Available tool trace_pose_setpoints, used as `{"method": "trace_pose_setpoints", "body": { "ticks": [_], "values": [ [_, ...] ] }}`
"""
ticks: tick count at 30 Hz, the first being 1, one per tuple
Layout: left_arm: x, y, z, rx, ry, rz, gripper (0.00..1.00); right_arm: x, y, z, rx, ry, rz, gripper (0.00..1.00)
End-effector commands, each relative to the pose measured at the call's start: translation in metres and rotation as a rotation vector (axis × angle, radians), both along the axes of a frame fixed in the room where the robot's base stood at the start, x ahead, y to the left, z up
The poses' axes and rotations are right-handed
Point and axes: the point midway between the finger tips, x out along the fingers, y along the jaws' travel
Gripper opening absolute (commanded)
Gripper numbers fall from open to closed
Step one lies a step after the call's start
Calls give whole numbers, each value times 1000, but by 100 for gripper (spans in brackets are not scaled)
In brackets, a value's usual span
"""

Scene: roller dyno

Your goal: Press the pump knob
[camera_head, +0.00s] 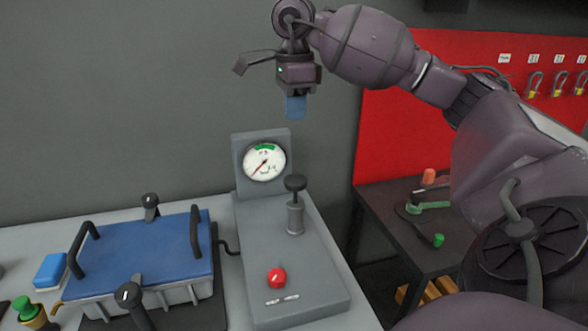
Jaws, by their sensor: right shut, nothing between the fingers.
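The pump knob (295,183) is a dark round cap on a rod above a grey cylinder (295,217). It stands on the right part of a grey pump unit (318,287) on the table. A round gauge (264,162) with a green band is on the unit's back panel, its needle pointing to the lower left. A red button (277,278) sits near the front of the unit. My right gripper (295,108) points down, shut and empty, with blue fingertips. In the picture it is above the knob and the gauge panel, apart from both. My left gripper is out of view.
A blue-lidded case (140,250) with black handles and clamps stands left of the pump unit, joined by a black hose. A blue block (50,270) and a green-topped item (25,309) lie at far left. A dark side table (390,215) with small tools stands right, below a red board (420,120).

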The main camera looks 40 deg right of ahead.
Motion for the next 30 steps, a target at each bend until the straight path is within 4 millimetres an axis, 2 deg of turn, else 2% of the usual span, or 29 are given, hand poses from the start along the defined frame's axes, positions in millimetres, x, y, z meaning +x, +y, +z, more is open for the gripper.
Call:
{"method": "trace_pose_setpoints", "body": {
  "ticks": [7, 11, 30],
  "values": [
    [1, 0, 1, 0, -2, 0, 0, 0, 0, -2, 2, -1, 0, 0],
    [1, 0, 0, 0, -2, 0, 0, 0, 0, -12, 2, 1, -1, 0],
    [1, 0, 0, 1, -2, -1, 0, 0, 1, -116, 4, 1, -1, 0]
  ]
}}
